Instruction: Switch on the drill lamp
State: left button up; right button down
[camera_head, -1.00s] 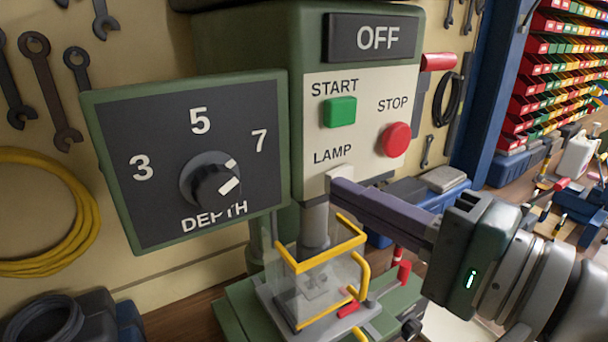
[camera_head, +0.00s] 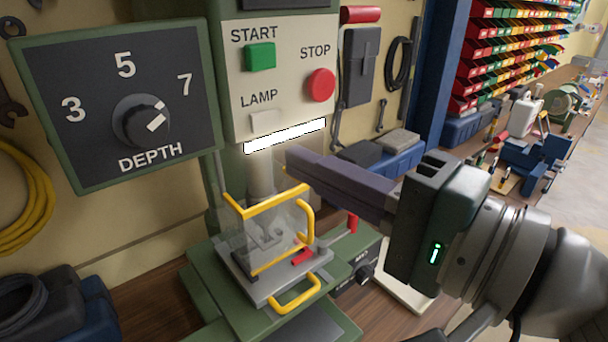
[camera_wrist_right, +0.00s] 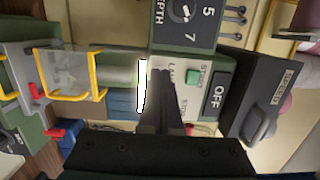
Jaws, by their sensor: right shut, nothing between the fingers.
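The drill's control panel (camera_head: 285,85) carries a green START button (camera_head: 261,56), a red STOP button (camera_head: 321,85) and a pale LAMP switch (camera_head: 266,122). A white lamp strip (camera_head: 285,136) glows brightly under the panel. It also shows in the right wrist view (camera_wrist_right: 142,86). My right gripper (camera_head: 292,158) is shut and empty. Its fingertips are just below and right of the lamp strip, apart from the switch in the head view. In the right wrist view its fingers (camera_wrist_right: 160,72) partly cover the panel near the LAMP label. My left gripper is not in view.
The DEPTH dial box (camera_head: 128,125) stands left of the panel. A clear guard with yellow edges (camera_head: 270,200) stands on the drill base (camera_head: 215,285) below. Yellow cable (camera_head: 30,190) hangs at the left. A blue box (camera_head: 390,160) and coloured bins (camera_head: 510,45) are at the right.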

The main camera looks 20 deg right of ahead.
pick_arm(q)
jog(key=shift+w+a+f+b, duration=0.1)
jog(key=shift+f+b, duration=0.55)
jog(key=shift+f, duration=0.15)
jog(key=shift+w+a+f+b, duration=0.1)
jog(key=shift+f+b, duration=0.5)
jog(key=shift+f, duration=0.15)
pick_arm(e)
jog(key=s+d, duration=0.1)
jog(key=s, duration=0.5)
jog(key=shift+s, duration=0.15)
jog(key=s+a+f+n+g+h, duration=0.1)
jog(key=s+f+n+g, duration=0.25)
jog(key=f+n, duration=0.2)
jog(key=s+a+f+n+g, duration=0.2)
jog(key=s+f+n+g, duration=0.1)
jog(key=f+n+g, duration=0.25)
jog(key=s+d+f+n+g+h, duration=0.3)
jog(key=s+d+f+h, duration=0.15)
jog(key=d+h, duration=0.35)
pick_arm(q)
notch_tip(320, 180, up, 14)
jog(key=p, duration=1.4)
pick_arm(e)
notch_tip(320, 180, up, 13)
jog(key=d, duration=0.2)
jog(key=shift+s+d+r, duration=0.2)
jog(key=shift+s+d, duration=0.1)
